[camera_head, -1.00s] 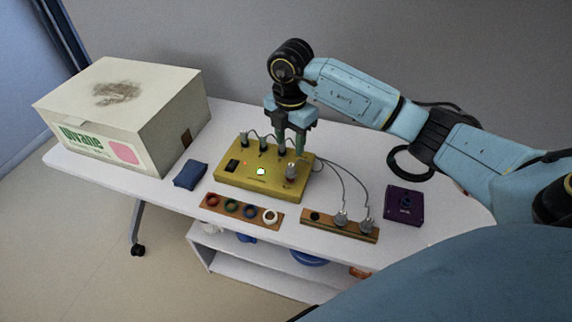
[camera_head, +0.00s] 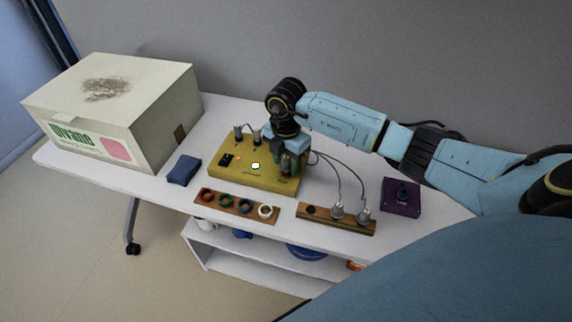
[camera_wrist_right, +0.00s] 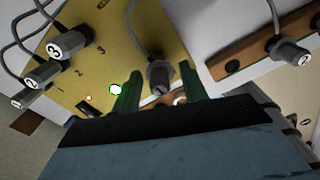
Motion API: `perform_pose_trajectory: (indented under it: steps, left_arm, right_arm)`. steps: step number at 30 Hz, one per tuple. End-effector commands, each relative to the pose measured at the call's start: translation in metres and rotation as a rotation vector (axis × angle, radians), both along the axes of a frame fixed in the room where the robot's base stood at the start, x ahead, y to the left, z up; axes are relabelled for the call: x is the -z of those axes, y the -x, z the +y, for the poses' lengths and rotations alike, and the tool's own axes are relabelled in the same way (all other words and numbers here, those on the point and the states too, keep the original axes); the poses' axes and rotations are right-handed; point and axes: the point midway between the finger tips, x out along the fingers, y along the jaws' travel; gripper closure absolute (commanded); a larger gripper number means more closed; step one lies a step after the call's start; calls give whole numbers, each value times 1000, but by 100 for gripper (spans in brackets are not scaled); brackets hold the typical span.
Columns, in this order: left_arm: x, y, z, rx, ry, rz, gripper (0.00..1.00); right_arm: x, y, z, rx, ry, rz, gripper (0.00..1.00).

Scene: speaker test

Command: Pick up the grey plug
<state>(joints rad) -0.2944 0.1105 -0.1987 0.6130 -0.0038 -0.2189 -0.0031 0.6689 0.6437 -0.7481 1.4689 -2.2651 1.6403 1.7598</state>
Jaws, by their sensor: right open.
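My right gripper (camera_head: 288,166) is low over the right end of the yellow box (camera_head: 228,177) and is open. In the right wrist view its two green fingers (camera_wrist_right: 159,73) stand on either side of a grey plug (camera_wrist_right: 160,78) with a grey cable. A gap shows beside the plug, so the fingers do not look closed on it. In the head view the gripper hides this plug. Several other grey plugs with numbered ends (camera_wrist_right: 42,75) stand at the left of the wrist view. My left gripper is not in view.
A strip with coloured rings (camera_head: 226,204), a blue block (camera_head: 184,170) and a purple box (camera_head: 401,197) lie nearby. A big carton (camera_head: 150,105) fills the table's left end.

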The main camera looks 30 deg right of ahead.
Motion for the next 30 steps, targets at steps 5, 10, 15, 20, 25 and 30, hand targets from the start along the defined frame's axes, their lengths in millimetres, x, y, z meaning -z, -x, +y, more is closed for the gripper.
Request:
perform_pose_trajectory:
  steps: [5,10,15,20,25,30]
  left_arm:
    - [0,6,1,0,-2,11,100]
    - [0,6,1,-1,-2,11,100]
    - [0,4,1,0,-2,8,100]
    - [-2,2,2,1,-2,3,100]
    - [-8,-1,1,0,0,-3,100]
    - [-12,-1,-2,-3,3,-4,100]
  right_arm:
    - [-1,0,0,0,0,0,73]
    - [-1,0,0,0,0,0,95]
    - [-1,0,0,1,0,0,99]
    - [-10,-1,-1,1,1,-1,99]
    - [-42,-1,-1,0,0,-5,99]
    - [-76,-1,-1,0,0,-4,99]
